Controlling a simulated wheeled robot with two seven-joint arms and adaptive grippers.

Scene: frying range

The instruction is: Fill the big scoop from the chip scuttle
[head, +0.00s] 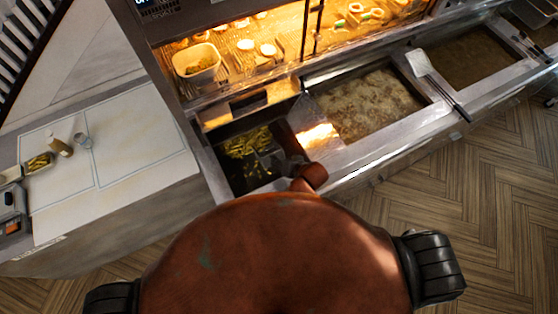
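The chip scuttle (226,168) is a dark metal well at the left end of the frying range. Yellow chips (247,143) lie in its back part, and a few are scattered lower down. One of my arms reaches into its right side, probably the right. Its dark gripper (286,166) is near the chips, with the fingers small and partly hidden by my arm. A greyish shape just left of it may be the big scoop, but I cannot tell it clearly or see whether it is held. My other gripper is not in view.
Right of the scuttle is a vat of bubbling pale oil (370,103), then a darker vat (468,58). A flat tool (420,63) rests between them. A lit heated cabinet (285,45) stands behind. A white counter (110,150) with small containers is left.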

